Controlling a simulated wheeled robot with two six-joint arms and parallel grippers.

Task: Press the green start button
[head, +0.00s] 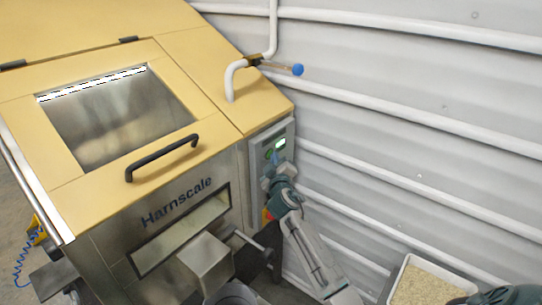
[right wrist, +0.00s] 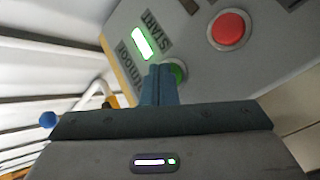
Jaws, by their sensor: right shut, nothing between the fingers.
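The green start button (right wrist: 179,71) shows in the right wrist view on the grey control panel, partly hidden behind my fingers. The label START is beside the lit display near it. My right gripper (right wrist: 158,70) is shut and empty, its blue fingertips overlapping the left edge of the button in this view. I cannot tell whether they touch it. In the head view the right gripper (head: 275,160) is at the front of the control panel (head: 257,157), with the fingertips just below the lit display.
A red button (right wrist: 231,29) sits on the same panel, close to the green one. The yellow-topped Harnscale hopper (head: 225,60) fills the left. A blue-tipped valve handle (head: 297,69) sticks out above. A white tray (head: 403,264) of pale grains is at lower right.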

